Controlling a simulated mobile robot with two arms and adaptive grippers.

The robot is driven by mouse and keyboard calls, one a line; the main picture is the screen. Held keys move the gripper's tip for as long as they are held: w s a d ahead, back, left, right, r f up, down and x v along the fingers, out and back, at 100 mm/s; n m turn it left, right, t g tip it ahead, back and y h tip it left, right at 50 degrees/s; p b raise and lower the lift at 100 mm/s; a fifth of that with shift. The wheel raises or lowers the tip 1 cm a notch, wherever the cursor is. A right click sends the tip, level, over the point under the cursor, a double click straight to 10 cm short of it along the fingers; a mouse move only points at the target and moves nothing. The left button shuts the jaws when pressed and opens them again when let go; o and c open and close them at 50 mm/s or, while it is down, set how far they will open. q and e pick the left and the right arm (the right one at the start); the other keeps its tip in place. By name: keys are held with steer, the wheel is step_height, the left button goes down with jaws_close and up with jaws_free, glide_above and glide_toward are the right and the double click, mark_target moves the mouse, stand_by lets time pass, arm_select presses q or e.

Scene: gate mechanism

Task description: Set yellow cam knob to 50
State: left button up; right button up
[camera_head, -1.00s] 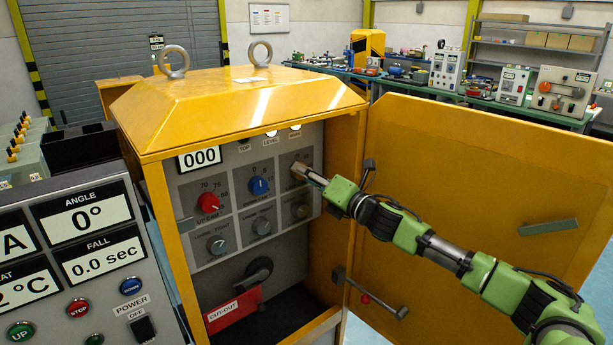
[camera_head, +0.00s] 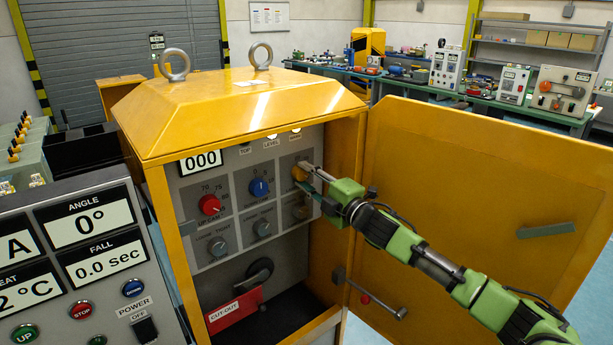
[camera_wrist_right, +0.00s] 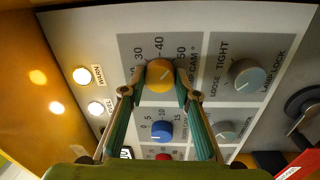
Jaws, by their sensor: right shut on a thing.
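The yellow cam knob (camera_wrist_right: 160,75) sits on the grey control panel, below a scale marked 30, 40 and 50 in the right wrist view; I cannot read its pointer surely. It also shows in the head view (camera_head: 299,173), at the panel's upper right. My right gripper (camera_wrist_right: 159,94) has one finger on each side of the knob and is shut on it. In the head view the right gripper (camera_head: 307,174) reaches the panel from the right. My left gripper is not in view.
The blue knob (camera_head: 258,187) and red knob (camera_head: 209,205) are to the left on the panel. Grey lock knobs (camera_head: 262,228) lie below. The open yellow door (camera_head: 470,190) stands right of the cabinet, behind my right arm. A red CUT-OUT plate (camera_head: 232,308) is lower down.

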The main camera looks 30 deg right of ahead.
steer(key=shift+m, duration=0.7)
steer(key=o, duration=1.1)
steer(key=shift+s, duration=0.1)
steer(key=shift+s+f, duration=0.2)
steer(key=shift+s, duration=0.25)
steer(key=shift+s+d+f, duration=0.1)
steer(key=shift+s+d, duration=0.05)
steer(key=shift+s, duration=1.65)
steer(key=shift+s+d+f, duration=0.1)
steer(key=shift+s+d, duration=0.1)
steer(key=shift+s, duration=1.65)
steer(key=shift+s+d+f, duration=0.1)
steer(key=shift+s+d, duration=0.05)
steer(key=shift+s, duration=1.65)
